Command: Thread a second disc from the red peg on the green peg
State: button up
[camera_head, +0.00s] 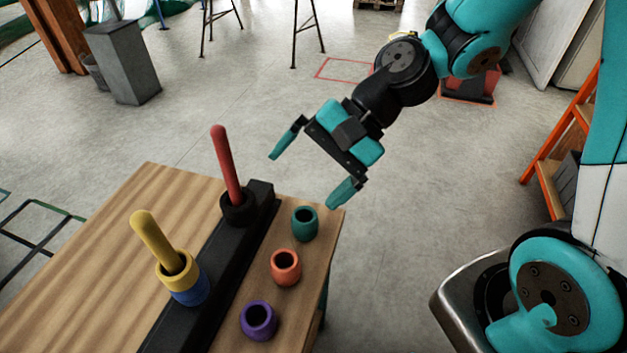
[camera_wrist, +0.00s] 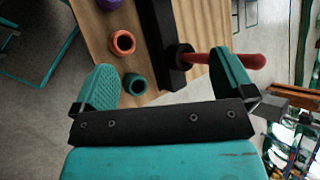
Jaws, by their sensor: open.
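The red peg (camera_head: 226,165) stands on a long black base (camera_head: 217,265) on the table, with one black ring (camera_head: 238,208) around its foot. The red peg also shows in the wrist view (camera_wrist: 225,58), beyond my right-hand finger. No green peg shows; the other visible peg is yellow (camera_head: 154,238), with a yellow ring (camera_head: 177,270) above a blue ring (camera_head: 190,292) around it. A loose teal ring (camera_head: 304,224) lies on the table. My gripper (camera_head: 301,181) is open and empty, above and to the right of the red peg, apart from it.
A loose orange ring (camera_head: 286,267) and purple ring (camera_head: 258,320) lie to the right of the base. The wooden table (camera_head: 90,260) is clear on its left side.

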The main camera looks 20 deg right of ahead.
aim_at(243, 197)
jog(key=w+d+f+m+t+y+b, duration=0.1)
jog(key=w+d+f+m+t+y, duration=0.1)
jog(key=w+f+m, duration=0.45)
jog(key=w+d+f+m+t+y+b, duration=0.1)
jog(key=d+f+m+t, duration=0.15)
jog(key=m, duration=0.65)
jog(key=x, duration=0.6)
jog(key=p+x, duration=0.1)
jog(key=x, duration=1)
jog(key=shift+w+a+r+p, duration=0.15)
jog(key=shift+w+a+p, duration=0.15)
jog(key=shift+w+a, duration=0.1)
jog(key=c, duration=1)
notch_tip(243, 197, up, 22)
jog(key=p, duration=1.9)
jog(key=shift+s+p, duration=0.1)
jog(key=shift+p, duration=0.3)
